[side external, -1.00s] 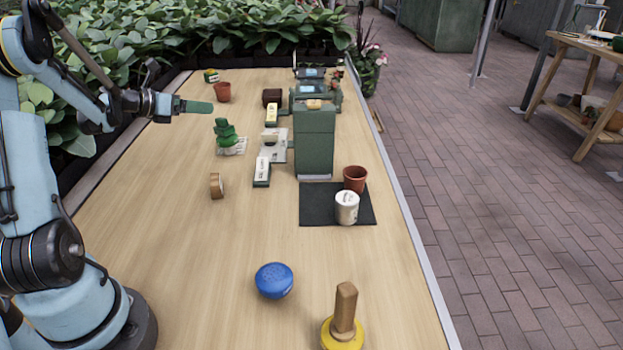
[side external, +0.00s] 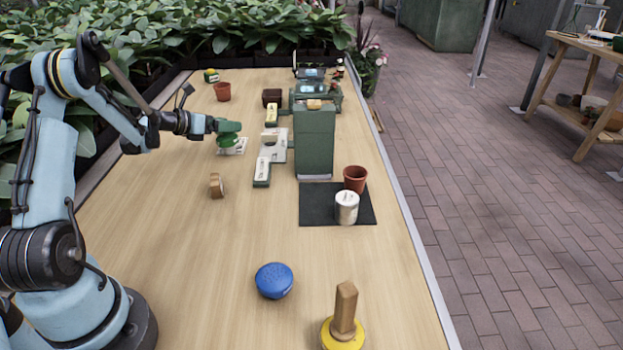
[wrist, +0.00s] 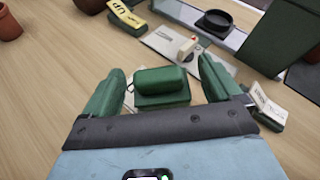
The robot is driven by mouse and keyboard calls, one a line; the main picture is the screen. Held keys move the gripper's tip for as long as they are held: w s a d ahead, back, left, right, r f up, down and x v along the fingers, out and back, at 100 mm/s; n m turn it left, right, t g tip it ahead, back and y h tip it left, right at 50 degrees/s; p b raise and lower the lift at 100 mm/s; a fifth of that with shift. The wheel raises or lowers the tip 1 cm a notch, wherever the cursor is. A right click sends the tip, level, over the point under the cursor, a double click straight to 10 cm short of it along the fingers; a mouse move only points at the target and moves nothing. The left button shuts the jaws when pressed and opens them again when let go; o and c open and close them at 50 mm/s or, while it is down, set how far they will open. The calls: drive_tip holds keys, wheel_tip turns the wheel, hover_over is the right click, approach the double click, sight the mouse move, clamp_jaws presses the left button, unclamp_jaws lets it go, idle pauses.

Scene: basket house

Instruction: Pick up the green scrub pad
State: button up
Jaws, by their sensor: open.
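The green scrub pad (wrist: 162,80) shows in the wrist view between my gripper's two green fingers. It looks like a rounded green block resting on more green pads, stacked on a white paper. My gripper (wrist: 160,88) is open, with one finger on each side of the stack and a gap to the pad. In the side view my gripper (side external: 228,127) hangs over the stack and hides its top. A lower part of the green stack (side external: 230,142) shows beneath the fingers, with the white paper (side external: 238,148) under it.
A tape roll (side external: 217,186) stands nearer the camera. White-labelled blocks (side external: 262,172) and a tall green box (side external: 315,140) stand to the right. A terracotta pot (side external: 222,92) is behind. A blue round object (side external: 274,280) lies in front, with clear table around it.

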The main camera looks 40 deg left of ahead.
drive_tip(key=c, duration=1.1)
drive_tip(key=shift+c, duration=0.2)
drive_tip(key=shift+r, duration=0.1)
